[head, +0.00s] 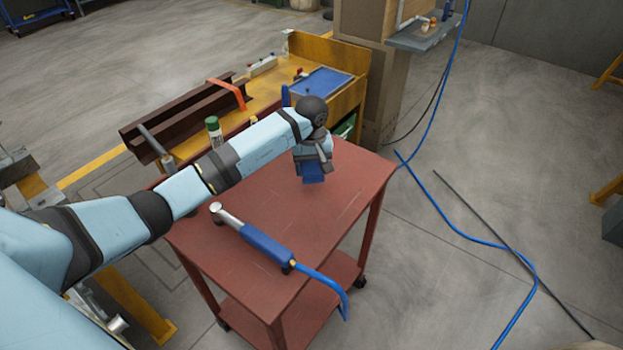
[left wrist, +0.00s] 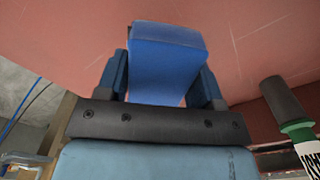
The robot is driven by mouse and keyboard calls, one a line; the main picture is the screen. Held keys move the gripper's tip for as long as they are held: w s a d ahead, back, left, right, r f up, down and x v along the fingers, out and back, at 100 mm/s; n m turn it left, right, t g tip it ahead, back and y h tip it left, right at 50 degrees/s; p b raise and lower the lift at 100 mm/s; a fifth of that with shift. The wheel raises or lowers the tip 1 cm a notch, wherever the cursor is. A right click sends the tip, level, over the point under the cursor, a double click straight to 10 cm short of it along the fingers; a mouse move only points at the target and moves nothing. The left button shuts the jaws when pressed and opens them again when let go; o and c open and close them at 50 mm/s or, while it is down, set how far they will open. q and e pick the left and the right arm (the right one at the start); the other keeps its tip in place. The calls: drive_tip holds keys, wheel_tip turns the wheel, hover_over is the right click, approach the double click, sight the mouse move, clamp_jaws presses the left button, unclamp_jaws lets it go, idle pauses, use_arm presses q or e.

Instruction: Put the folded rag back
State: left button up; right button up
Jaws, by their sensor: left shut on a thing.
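My left gripper (head: 313,160) is shut on the folded rag (head: 312,174), a blue block-like bundle, over the far part of the red cart top (head: 300,215). In the left wrist view the rag (left wrist: 165,62) sits between the two blue fingers, with the red surface beyond it. I cannot tell whether its lower end touches the cart top. My right gripper is in neither view.
A blue-handled tool (head: 265,245) with a blue hose lies across the cart's near part. Behind the cart are a green-and-white canister (head: 214,132), a dark steel beam (head: 185,118) and a bench with a blue tray (head: 322,82). The cart's right side is bare.

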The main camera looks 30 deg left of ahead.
sight(312, 187)
use_arm(q)
drive_tip(key=shift+f, duration=2.4)
drive_tip(key=shift+f, duration=0.1)
drive_tip(key=o, duration=0.9)
